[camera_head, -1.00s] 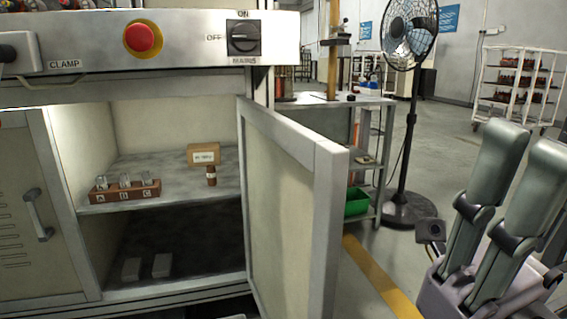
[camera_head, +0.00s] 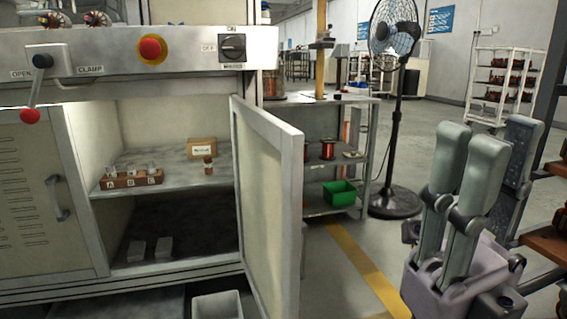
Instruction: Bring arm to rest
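My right gripper (camera_head: 486,145) stands at the right of the view with its grey fingers pointing up. The fingers are extended and apart, with nothing between them. It is in free space, to the right of the open cabinet door (camera_head: 268,200) and clear of it. My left gripper is not in view.
The open cabinet holds a brown rack (camera_head: 131,180) marked with letters, a small box (camera_head: 202,149) and two grey blocks. A fan (camera_head: 396,110) and a shelf with a green bin (camera_head: 340,193) stand behind. Brown racks edge the far right.

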